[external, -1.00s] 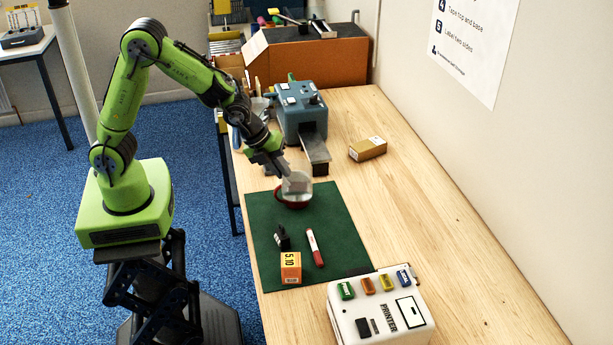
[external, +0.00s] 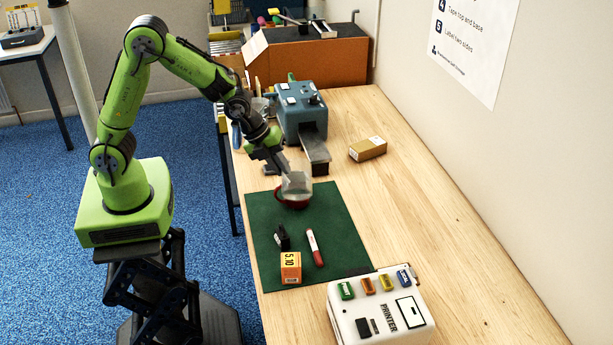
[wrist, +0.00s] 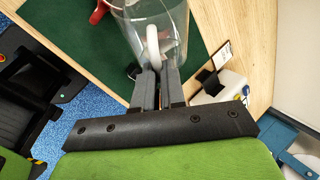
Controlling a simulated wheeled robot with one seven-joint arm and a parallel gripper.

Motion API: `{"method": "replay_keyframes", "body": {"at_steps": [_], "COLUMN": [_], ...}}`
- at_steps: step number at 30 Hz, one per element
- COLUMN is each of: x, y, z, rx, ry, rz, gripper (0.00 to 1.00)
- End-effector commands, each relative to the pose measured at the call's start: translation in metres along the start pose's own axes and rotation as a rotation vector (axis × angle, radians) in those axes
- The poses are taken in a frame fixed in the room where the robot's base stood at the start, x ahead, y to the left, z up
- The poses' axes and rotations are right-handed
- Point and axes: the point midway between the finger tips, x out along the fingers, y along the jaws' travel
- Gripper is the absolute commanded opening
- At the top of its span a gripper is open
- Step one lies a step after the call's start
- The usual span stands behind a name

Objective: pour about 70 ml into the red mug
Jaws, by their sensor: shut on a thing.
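The red mug (external: 292,204) stands at the far end of the green mat, with its handle to the left. My gripper (external: 283,170) is shut on the handle of a clear jug (external: 298,184) and holds it over the mug. The jug covers much of the mug's top in the external view. In the wrist view my gripper (wrist: 158,88) grips the pale handle of the clear jug (wrist: 176,30). The jug looks tilted; I cannot make out its liquid level, a stream or the mug's fill.
On the green mat (external: 340,235) lie a marker (external: 315,247), a black item (external: 282,237) and an orange box (external: 291,268). A white printer (external: 385,312) stands in front, a blue-grey machine (external: 300,112) behind.

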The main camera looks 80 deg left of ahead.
Motion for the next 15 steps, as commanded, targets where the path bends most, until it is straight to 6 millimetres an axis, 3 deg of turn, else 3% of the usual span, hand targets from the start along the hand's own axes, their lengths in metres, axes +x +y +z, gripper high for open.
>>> {"method": "replay_keyframes", "body": {"at_steps": [15], "x": [0.0003], "y": [0.0012], "z": [0.0071], "rx": [-0.027], "ry": [0.048], "rz": [-0.013], "gripper": [0.00]}}
